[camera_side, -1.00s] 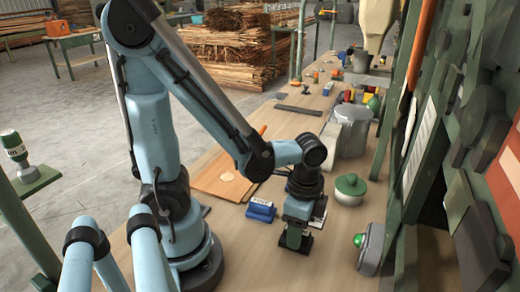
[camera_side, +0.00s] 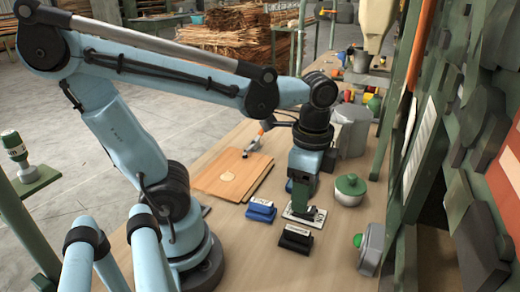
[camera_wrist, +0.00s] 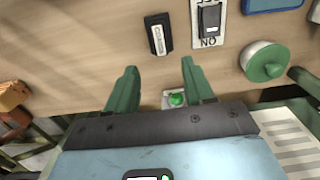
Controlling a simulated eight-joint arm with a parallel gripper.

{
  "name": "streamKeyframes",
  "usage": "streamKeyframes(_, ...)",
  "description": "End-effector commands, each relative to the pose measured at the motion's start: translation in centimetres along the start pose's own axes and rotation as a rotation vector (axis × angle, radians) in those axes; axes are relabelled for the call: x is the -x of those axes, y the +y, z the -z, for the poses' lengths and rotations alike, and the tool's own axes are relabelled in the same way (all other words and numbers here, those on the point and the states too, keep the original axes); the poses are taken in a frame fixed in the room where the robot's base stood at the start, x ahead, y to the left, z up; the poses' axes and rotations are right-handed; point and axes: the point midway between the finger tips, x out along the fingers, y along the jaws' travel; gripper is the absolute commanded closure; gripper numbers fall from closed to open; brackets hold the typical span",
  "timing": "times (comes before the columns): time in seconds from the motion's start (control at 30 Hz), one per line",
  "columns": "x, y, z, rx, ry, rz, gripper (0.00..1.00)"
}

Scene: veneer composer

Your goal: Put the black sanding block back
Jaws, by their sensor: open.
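The black sanding block (camera_side: 296,238), with a pale label on its side, lies on the wooden bench in front of a white plate with a black switch (camera_side: 303,216). In the wrist view the block (camera_wrist: 157,33) lies beyond my fingertips, left of the switch plate (camera_wrist: 209,22). My gripper (camera_side: 300,198) points down and overlaps the plate in the side view; its height above the bench is hard to tell. The block is apart from the fingers.
A blue block (camera_side: 261,210) lies left of the black one. A green-lidded pot (camera_side: 350,189) and a grey box with a green button (camera_side: 370,248) stand to the right. A brown board (camera_side: 232,177) lies behind left. The bench front is clear.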

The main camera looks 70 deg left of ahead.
Motion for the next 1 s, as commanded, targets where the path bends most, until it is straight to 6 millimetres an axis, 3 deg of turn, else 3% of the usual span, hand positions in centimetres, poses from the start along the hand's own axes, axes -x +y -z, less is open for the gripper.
streamKeyframes(0.27, 1.0, -0.2, 0.0, 0.054, 0.035, 0.026, 0.48)
streamKeyframes(0.53, 0.3, -3.3, 1.1, 0.537, 0.399, 0.198, 0.48)
streamKeyframes(0.7, 0.7, -4.6, 1.5, 0.732, 0.577, 0.233, 0.48)
streamKeyframes(1.0, 0.9, -4.9, 1.6, 0.766, 0.610, 0.236, 0.48)
